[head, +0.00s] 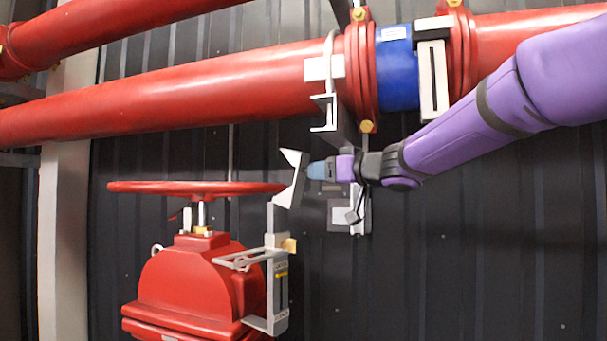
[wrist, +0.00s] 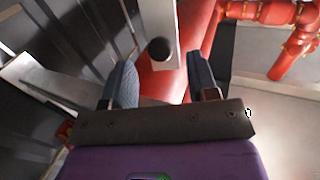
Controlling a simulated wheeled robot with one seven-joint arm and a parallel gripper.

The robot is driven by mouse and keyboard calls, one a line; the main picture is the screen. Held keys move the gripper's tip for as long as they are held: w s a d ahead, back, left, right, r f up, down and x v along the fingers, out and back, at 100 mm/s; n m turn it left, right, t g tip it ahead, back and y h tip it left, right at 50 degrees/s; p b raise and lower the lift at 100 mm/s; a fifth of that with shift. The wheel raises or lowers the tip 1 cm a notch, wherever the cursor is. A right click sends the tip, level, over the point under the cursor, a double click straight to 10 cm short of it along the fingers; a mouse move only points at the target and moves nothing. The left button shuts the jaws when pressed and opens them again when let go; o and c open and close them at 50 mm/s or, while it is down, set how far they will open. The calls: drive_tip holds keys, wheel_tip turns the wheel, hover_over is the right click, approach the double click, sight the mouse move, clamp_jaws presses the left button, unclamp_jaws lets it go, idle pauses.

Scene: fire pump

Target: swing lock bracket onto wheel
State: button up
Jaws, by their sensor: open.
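The red handwheel (head: 195,187) lies level on top of the red valve body (head: 195,275). The grey lock bracket (head: 291,180) stands at the wheel's right rim, its angled upper plate tilted; its lower frame (head: 279,300) is fixed beside the valve. My gripper (head: 318,170) points left, just right of the bracket's upper plate. In the wrist view its two fingers (wrist: 164,80) are spread apart. A grey metal strip with a dark round spot (wrist: 160,50) shows between and beyond them, with red behind. I cannot tell whether a finger touches the bracket.
A large red pipe (head: 200,95) with a blue section (head: 397,68) runs above my gripper. A grey pipe bracket (head: 335,115) hangs down close above it. A dark ribbed wall (head: 470,260) stands behind. The space at lower right is clear.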

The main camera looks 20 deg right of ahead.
sight(304, 173)
drive_tip(key=x, duration=0.6)
drive_tip(key=shift+w+a, duration=0.15)
drive_tip(key=shift+w, duration=0.15)
drive_tip(key=shift+c, duration=0.5)
clamp_jaws()
drive_tip(key=shift+w+a+r+g+h, duration=0.3)
drive_tip(key=shift+r+g, duration=0.15)
drive_tip(key=shift+g, duration=0.15)
drive_tip(key=shift+d, duration=0.1)
drive_tip(key=shift+o, duration=0.5)
unclamp_jaws()
drive_tip(key=v, duration=1)
drive_tip(key=shift+s+d+r, duration=0.15)
drive_tip(key=shift+s, duration=0.15)
